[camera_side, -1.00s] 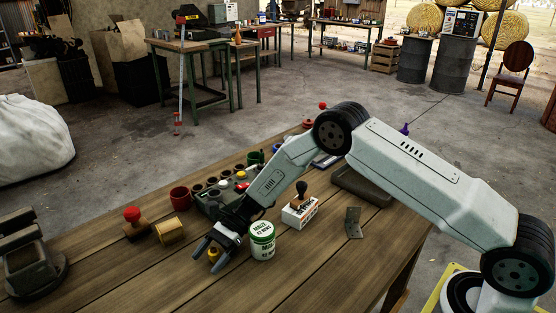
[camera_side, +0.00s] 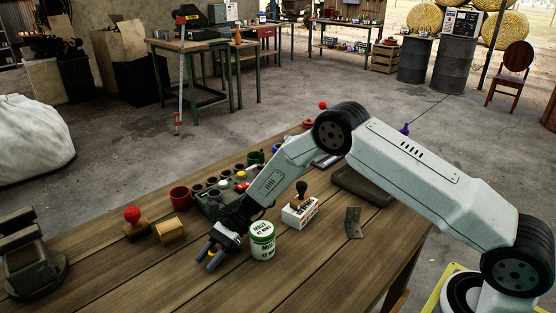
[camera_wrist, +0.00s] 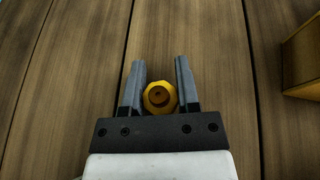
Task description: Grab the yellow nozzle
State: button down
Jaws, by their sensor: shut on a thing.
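The yellow nozzle (camera_wrist: 160,97) sits between the two fingers of my gripper (camera_wrist: 159,88) in the wrist view, with its round opening facing the camera. The fingers are shut on it, one on each side. In the side view my gripper (camera_side: 216,253) is low over the wooden table, left of a white and green can. There the nozzle is mostly hidden behind the fingers. I cannot tell whether it still touches the table.
The white and green can (camera_side: 262,241) stands close to the right of my gripper. A tray of small pots (camera_side: 208,200) lies behind. The front of the table is clear.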

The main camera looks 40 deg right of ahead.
jog(key=shift+r, duration=0.2)
jog(key=shift+r, duration=0.85)
jog(key=s+d+r, duration=0.2)
jog(key=s+r, duration=0.3)
jog(key=s, duration=0.1)
jog(key=s+d+r, duration=0.2)
jog(key=s+r, duration=0.4)
jog(key=s, duration=0.1)
jog(key=shift+s+d, duration=0.15)
jog(key=shift+d, duration=0.1)
dwell(0.5)
